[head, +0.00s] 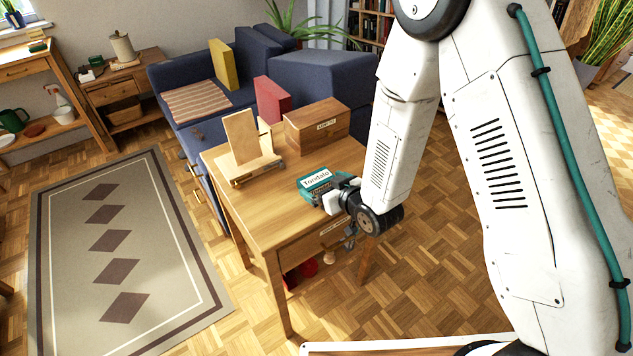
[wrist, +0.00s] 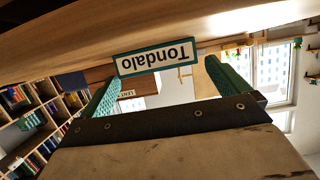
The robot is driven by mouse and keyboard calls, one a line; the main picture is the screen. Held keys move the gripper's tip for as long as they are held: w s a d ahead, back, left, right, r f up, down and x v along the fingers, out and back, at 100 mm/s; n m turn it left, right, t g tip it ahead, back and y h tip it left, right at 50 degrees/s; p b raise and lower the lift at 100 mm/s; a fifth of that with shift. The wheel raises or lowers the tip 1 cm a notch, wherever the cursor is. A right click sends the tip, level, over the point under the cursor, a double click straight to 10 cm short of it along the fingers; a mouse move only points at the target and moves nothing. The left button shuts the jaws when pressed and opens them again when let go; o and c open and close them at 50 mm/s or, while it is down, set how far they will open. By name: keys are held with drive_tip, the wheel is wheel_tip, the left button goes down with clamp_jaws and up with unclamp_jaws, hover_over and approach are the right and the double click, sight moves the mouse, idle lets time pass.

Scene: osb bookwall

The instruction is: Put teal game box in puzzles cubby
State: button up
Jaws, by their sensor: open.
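The teal game box (head: 316,180), with a white "Tondalo" label, lies on the wooden side table near its right edge in the head view. In the wrist view its labelled edge (wrist: 157,60) faces me and appears upside down. My gripper (head: 333,197) is at the table's right edge, close up to the box. It is open, and its two green-lined fingers show left and right of the box in the wrist view, with visible gaps. I cannot tell how far the fingertips reach along its sides. I cannot make out a puzzles cubby.
The table (head: 252,207) also bears a wooden stand with an upright panel (head: 241,138) and a labelled wooden box (head: 318,125). A blue sofa (head: 330,80) stands behind. A bookshelf (head: 369,24) is at the back and shows in the wrist view (wrist: 40,125). The rug area (head: 110,240) is clear.

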sight(318, 179)
drive_tip(key=x, duration=0.4)
drive_tip(key=shift+w+a, duration=0.1)
drive_tip(key=shift+w, duration=0.3)
drive_tip(key=c, duration=0.9)
